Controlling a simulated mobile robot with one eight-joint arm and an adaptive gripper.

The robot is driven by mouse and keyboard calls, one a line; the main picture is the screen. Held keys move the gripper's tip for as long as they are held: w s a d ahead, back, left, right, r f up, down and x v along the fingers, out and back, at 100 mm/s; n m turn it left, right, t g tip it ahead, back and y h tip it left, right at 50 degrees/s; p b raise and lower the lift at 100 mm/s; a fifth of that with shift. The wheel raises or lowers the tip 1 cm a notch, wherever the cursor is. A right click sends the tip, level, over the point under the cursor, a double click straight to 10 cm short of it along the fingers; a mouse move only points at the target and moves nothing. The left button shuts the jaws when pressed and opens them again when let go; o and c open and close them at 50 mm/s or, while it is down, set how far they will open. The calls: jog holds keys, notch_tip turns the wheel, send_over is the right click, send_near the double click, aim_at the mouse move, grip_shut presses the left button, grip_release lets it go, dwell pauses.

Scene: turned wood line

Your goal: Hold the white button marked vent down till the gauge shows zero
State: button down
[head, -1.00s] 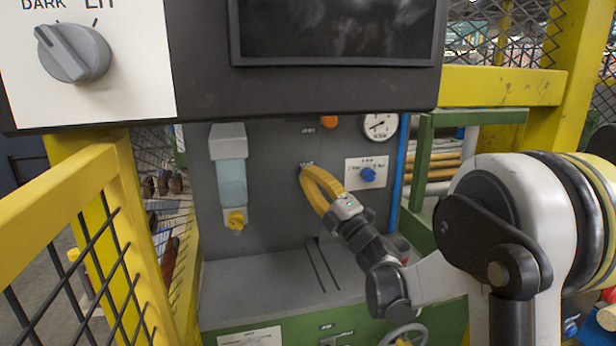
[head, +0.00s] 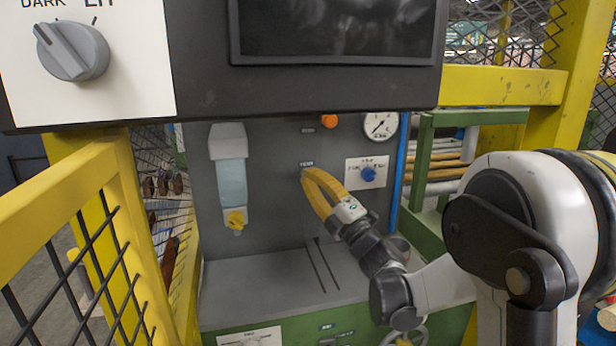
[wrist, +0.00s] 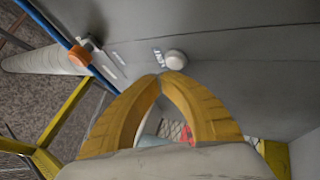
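My gripper (head: 305,173) has two yellow fingers whose tips meet; it is shut with nothing between them. The tips are at the grey panel, just below a small label, and hide the button in the head view. In the wrist view a round white button (wrist: 176,58) shows right beside my fingertips (wrist: 163,75); whether they touch or press it I cannot tell.
A blue knob (head: 368,174) on a white plate is right of my fingers. A clear bowl (head: 232,183) hangs left. A dark overhead box and yellow mesh guards (head: 70,215) frame the space.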

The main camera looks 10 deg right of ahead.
jog(key=s, duration=0.5)
jog(key=shift+h, duration=0.3)
jog(key=s+d+f+m+g+h, duration=0.1)
jog(key=s+d+m+g+h, duration=0.15)
jog(key=m+h, duration=0.45)
jog(key=s+d+f+m+g+h, duration=0.15)
jog(key=d+m+h, duration=0.3)
jog(key=m, duration=0.45)
jog(key=s+a+f+m+g, duration=0.2)
jog(key=s+f, duration=0.3)
jog(key=s, duration=0.3)
jog(key=s+a+f+m+g+y, duration=0.1)
jog(key=s+a+f+m+g, duration=0.1)
jog(key=s+f, duration=0.4)
jog(key=s+a+f+m+g, duration=0.2)
jog(key=s+f+g, duration=0.4)
jog(key=s, duration=0.3)
jog(key=shift+s+a+f+m+y, duration=0.2)
jog(key=shift+s+a+m+y, duration=0.15)
jog(key=shift+m, duration=0.45)
